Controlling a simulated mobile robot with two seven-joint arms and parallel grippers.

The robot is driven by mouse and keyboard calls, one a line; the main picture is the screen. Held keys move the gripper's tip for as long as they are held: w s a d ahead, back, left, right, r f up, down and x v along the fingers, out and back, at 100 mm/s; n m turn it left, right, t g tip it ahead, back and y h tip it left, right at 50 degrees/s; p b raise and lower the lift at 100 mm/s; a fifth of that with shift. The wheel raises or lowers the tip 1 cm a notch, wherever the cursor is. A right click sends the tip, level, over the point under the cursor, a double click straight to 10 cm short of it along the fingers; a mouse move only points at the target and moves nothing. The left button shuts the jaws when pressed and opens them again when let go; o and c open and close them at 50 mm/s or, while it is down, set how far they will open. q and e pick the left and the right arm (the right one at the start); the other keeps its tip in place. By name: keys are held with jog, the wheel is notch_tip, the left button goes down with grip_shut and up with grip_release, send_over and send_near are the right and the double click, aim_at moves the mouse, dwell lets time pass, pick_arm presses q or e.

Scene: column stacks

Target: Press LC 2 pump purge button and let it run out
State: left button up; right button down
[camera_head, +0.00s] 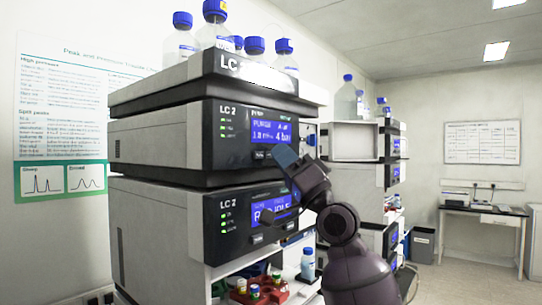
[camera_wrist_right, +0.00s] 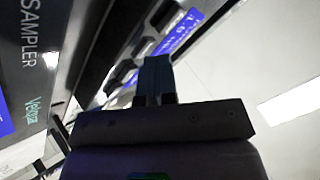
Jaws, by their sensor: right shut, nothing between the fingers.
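The LC 2 pump module (camera_head: 213,137) is the upper dark-fronted unit of the near stack. Its blue display (camera_head: 270,132) reads "PURGE" and "4 bar", with three green lights at left. The shut fingers (camera_wrist_right: 157,78) also show in the right wrist view, near a blue display (camera_wrist_right: 181,31). My left gripper is not in view.
Below sits another LC 2 module (camera_head: 240,222) with an "IDLE" display. Blue-capped bottles (camera_head: 215,28) stand on top. A red vial rack (camera_head: 262,291) and a bottle (camera_head: 307,264) stand low.

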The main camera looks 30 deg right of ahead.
jog(key=shift+s, duration=0.1)
jog(key=shift+s+d, duration=0.3)
jog(key=shift+s, duration=0.4)
jog(key=s, duration=0.1)
jog(key=s+d, duration=0.1)
jog(key=s, duration=0.1)
jog(key=s+d+p, duration=0.1)
jog(key=shift+s, duration=0.3)
dwell(0.4)
dwell(0.7)
